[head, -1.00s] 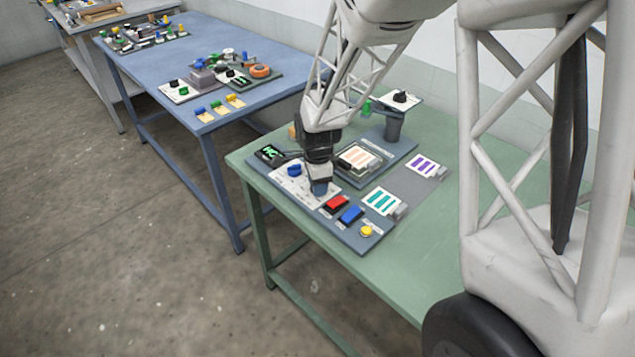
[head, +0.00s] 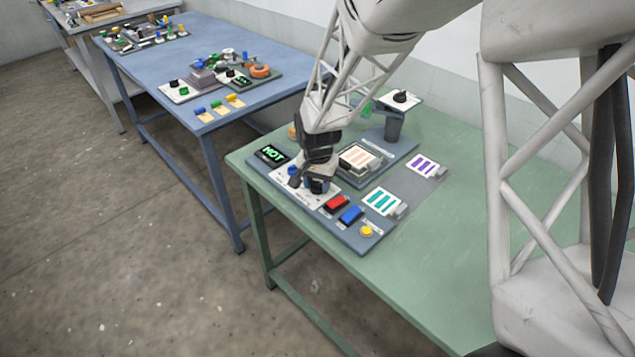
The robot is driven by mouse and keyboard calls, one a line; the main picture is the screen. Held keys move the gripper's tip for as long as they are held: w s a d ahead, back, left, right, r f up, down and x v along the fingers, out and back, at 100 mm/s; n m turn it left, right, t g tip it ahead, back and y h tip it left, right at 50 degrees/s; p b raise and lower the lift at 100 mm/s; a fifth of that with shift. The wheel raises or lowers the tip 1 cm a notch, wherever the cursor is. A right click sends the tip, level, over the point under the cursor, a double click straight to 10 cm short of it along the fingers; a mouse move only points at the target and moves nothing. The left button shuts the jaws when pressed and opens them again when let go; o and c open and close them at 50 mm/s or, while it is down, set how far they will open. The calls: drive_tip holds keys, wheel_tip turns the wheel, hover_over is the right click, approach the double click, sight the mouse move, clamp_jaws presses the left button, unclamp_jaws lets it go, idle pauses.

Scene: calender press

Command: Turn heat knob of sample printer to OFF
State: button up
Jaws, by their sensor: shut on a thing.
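The sample printer's control panel (head: 357,238) lies along the front left edge of the green table. A white plate on it carries a blue knob (head: 293,171) at its left part, beside my gripper. My gripper (head: 316,187) points down over the right part of this plate and is shut on a second knob there, which it mostly hides. The knob's pointer and the small labels are too small or covered to read. A dark display (head: 272,154) at the panel's far left corner shows green letters that look like HOT.
Red (head: 337,202) and blue (head: 351,214) blocks and a yellow button (head: 366,231) sit right of my gripper. The green table's right side is clear.

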sight(318, 182)
drive_tip(key=n, duration=1.3)
idle(0.5)
drive_tip(key=o, duration=0.9)
drive_tip(key=shift+o, duration=0.2)
drive_tip(key=shift+r, duration=0.1)
drive_tip(key=shift+r, duration=3.85)
